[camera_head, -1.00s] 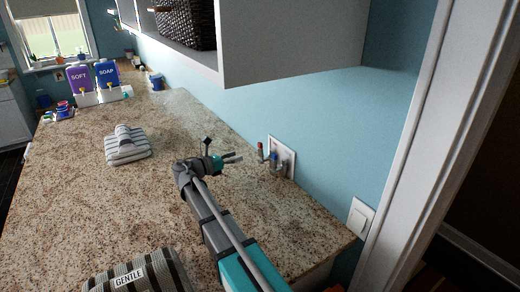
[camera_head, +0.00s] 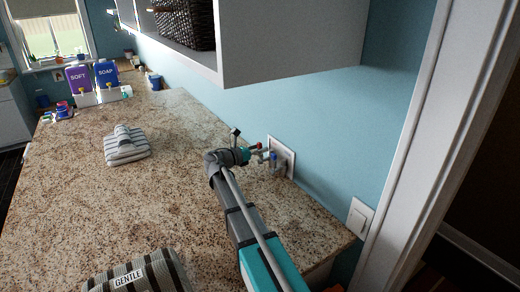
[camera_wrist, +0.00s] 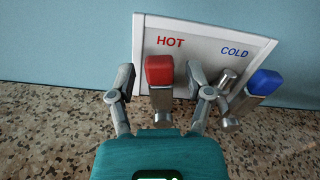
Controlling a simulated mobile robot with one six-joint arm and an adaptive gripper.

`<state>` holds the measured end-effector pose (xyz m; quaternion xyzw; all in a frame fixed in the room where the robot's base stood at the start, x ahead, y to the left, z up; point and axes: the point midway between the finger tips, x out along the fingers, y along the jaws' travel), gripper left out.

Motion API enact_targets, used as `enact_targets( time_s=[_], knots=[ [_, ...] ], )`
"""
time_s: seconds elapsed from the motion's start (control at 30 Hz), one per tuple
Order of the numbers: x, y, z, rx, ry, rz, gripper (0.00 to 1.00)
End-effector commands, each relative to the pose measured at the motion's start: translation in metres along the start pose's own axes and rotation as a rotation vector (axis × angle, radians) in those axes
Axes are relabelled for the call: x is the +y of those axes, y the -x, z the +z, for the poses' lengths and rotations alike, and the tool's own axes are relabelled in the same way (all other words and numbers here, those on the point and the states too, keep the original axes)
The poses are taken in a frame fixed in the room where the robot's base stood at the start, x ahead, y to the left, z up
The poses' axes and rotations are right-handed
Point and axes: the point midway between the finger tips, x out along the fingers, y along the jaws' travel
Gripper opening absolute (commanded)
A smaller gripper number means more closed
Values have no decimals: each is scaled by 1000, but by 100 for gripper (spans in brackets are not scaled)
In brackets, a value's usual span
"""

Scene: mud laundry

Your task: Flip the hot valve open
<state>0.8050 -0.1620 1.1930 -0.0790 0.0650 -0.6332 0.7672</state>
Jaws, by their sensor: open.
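The hot valve (camera_wrist: 160,75) has a red-capped lever that stands upright under the word HOT in the wrist view. It also shows as a small red spot in the head view (camera_head: 259,146). My gripper (camera_wrist: 163,90) is open, with one finger on each side of the red lever; I cannot tell whether either finger touches it. In the head view my gripper (camera_head: 253,154) is at the wall plate. The cold valve (camera_wrist: 258,88), with a blue cap, stands just right of the right finger. The white valve plate (camera_wrist: 195,40) is on the blue wall.
A granite counter (camera_head: 180,200) runs below the valves. A white cabinet (camera_head: 290,45) overhangs the counter. A light switch (camera_head: 359,217) is on the wall at right.

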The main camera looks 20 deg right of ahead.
Motion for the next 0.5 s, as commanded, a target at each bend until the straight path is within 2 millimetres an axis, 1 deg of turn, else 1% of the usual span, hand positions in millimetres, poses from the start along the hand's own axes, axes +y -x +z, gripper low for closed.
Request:
enact_targets(
  time_s=[0.23, 0.37, 0.4, 0.47, 0.5],
  knots=[
    [0, 0, 0, 0, 0, 1, 65],
    [0, 1, 0, 0, 0, 1, 41],
    [0, 1, 0, 0, 0, 1, 34],
    [0, 1, 0, 0, 0, 1, 22],
    [0, 1, 0, 0, 0, 1, 15]
  ],
)
